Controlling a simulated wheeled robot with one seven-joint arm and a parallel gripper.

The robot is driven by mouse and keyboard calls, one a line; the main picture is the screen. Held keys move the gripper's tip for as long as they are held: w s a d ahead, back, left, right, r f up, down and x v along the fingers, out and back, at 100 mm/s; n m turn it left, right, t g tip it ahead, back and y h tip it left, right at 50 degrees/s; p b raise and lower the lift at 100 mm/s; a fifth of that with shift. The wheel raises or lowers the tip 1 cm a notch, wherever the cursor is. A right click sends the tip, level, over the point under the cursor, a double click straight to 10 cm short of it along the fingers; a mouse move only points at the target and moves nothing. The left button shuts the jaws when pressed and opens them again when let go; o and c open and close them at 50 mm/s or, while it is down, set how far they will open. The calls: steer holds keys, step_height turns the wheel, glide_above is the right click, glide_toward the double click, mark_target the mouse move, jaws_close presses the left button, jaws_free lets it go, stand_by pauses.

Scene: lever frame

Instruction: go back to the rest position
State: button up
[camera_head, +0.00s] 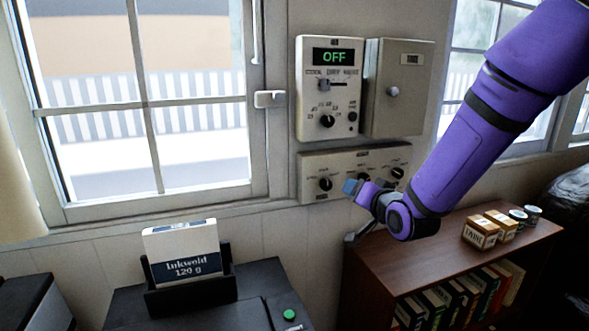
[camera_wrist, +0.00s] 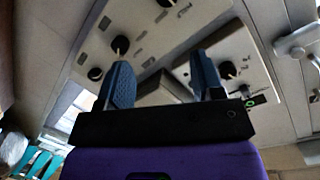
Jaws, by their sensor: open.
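My gripper (camera_head: 352,187) is at the end of my purple arm, in front of the lower knob panel (camera_head: 312,170) on the wall in the head view. In the wrist view its two blue fingers (camera_wrist: 160,85) stand apart with nothing between them. The gripper partly hides the lower panel's middle part in the head view. Whether the fingers touch the panel cannot be told.
Above are a control box (camera_head: 305,105) reading OFF and a closed grey cabinet (camera_head: 415,100). A wooden bookshelf (camera_head: 420,250) with small boxes (camera_head: 481,233) and cans stands below the arm. A printer (camera_head: 255,285) holding an Inkwold box (camera_head: 180,245) stands lower left. A window (camera_head: 150,110) is left.

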steer(key=s+d+r+n+g+h, duration=0.1)
steer(key=s+d+r+g+h, duration=0.2)
steer(key=s, duration=0.4)
steer(key=s+d+r+n+g+h, duration=0.1)
steer(key=s+d+r+g, duration=0.1)
steer(key=s+d+r, duration=0.45)
steer(key=s+d+r+g, duration=0.1)
steer(key=s+g, duration=0.1)
steer(key=s, duration=0.8)
steer(key=s+d+n+g, duration=0.1)
steer(key=s+d+g, duration=0.1)
steer(key=s, duration=0.8)
steer(key=shift+d+r+n+g+h, duration=0.3)
steer(key=shift+r+g, duration=0.1)
steer(key=shift+g, duration=0.2)
steer(key=shift+w, duration=0.1)
